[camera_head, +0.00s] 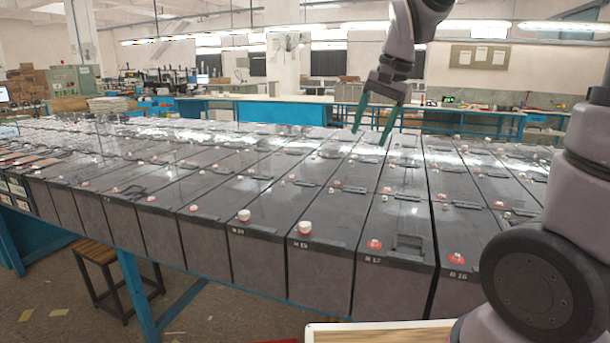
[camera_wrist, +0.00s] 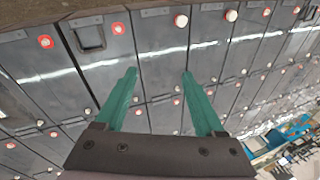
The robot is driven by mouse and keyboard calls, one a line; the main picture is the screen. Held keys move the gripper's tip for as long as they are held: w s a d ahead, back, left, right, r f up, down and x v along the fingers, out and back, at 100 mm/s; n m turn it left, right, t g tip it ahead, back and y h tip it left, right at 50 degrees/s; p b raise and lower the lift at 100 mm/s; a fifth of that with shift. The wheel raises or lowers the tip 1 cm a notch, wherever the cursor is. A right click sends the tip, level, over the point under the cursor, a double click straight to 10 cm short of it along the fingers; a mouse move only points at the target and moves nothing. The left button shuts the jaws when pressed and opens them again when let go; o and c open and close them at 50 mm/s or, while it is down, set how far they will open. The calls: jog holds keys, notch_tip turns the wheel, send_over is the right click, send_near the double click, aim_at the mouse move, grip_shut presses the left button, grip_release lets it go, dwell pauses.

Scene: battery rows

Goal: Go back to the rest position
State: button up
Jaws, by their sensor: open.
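My gripper (camera_head: 374,126) hangs above the rows of batteries in the head view, its two green fingers pointing down and apart. In the wrist view my gripper (camera_wrist: 158,76) is open, with nothing between the fingers but battery tops below. The grey batteries (camera_head: 260,262) stand side by side in long rows on a blue-framed table (camera_head: 130,290). Their tops carry red-ringed terminals, and some front terminals wear white caps (camera_head: 305,227). The batteries also show in the wrist view (camera_wrist: 160,62).
A wooden stool (camera_head: 98,255) stands under the table at the left. Blue workbenches (camera_head: 280,112) stand behind the rows. The air above the batteries is free around my gripper.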

jog(key=s+d+r+n+t, duration=0.1)
jog(key=s+d+r+t, duration=0.1)
jog(key=s+d, duration=0.3)
jog(key=s+d+r+t, duration=0.2)
jog(key=s+d, duration=0.3)
jog(key=s, duration=0.4)
jog(key=shift+r+n+t+h, duration=0.3)
jog(key=shift+r+n, duration=0.1)
jog(key=shift+r, duration=0.4)
